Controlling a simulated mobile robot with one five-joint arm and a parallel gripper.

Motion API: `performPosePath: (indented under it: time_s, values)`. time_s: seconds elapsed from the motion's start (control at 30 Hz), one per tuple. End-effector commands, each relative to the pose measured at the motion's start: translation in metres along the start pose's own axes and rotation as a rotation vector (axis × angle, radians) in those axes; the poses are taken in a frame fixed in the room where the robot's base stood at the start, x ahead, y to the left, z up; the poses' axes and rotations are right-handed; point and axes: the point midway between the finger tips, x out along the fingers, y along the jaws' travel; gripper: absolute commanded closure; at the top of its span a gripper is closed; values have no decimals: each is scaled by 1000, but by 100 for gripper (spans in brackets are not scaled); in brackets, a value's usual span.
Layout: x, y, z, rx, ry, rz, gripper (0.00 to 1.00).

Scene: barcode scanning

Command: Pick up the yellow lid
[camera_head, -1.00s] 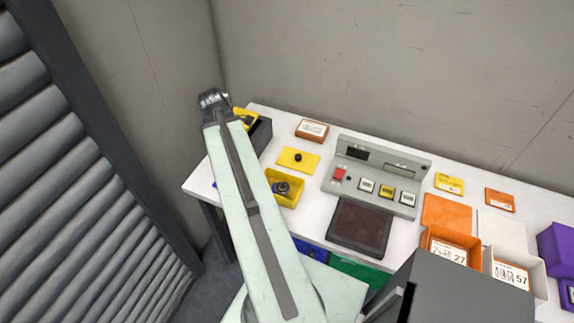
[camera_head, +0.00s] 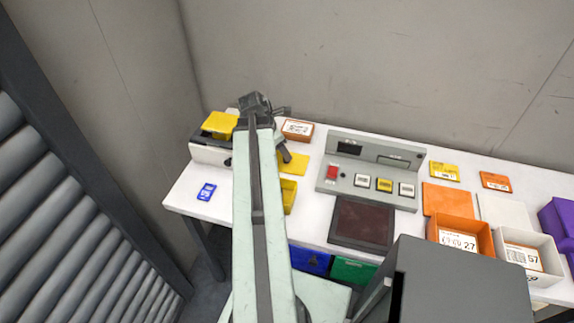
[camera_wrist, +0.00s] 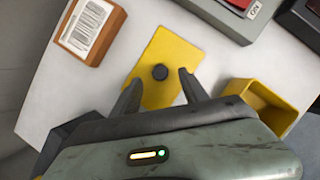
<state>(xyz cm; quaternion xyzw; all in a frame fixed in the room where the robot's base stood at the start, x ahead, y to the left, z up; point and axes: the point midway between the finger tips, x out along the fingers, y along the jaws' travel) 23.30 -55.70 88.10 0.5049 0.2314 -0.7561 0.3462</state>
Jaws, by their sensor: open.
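In the head view the lid (camera_head: 296,164) is partly hidden by my arm and gripper. My gripper (camera_wrist: 159,77) is open and empty. In the wrist view its two fingertips appear on either side of the knob, over the lid. I cannot tell how high they are above it. A yellow bin (camera_wrist: 250,92) stands to the right of the gripper; in the head view it shows beside my arm (camera_head: 289,196).
An orange-brown labelled box (camera_wrist: 89,30) lies near the lid. A grey button panel (camera_head: 371,178) stands to the right. A box topped with yellow (camera_head: 220,125) and a blue card (camera_head: 207,192) lie left of my arm. Orange (camera_head: 459,236) and white (camera_head: 530,256) bins stand farther right.

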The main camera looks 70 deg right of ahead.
Motion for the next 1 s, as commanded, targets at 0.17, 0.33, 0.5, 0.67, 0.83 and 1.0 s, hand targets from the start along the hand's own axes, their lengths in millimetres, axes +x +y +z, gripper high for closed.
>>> performPosePath:
  time_s: [0.17, 0.33, 0.5, 0.67, 0.83, 1.0]
  values:
    - [39, 1, -7, 1, 0, 0, 48]
    - [46, 0, -4, 1, 0, 0, 48]
    - [44, 0, -3, 1, 0, 0, 57]
    - [44, 0, -3, 2, 0, 0, 100]
    - [44, 0, -2, 2, 0, -1, 100]
    - [40, 0, -1, 3, 0, -1, 100]
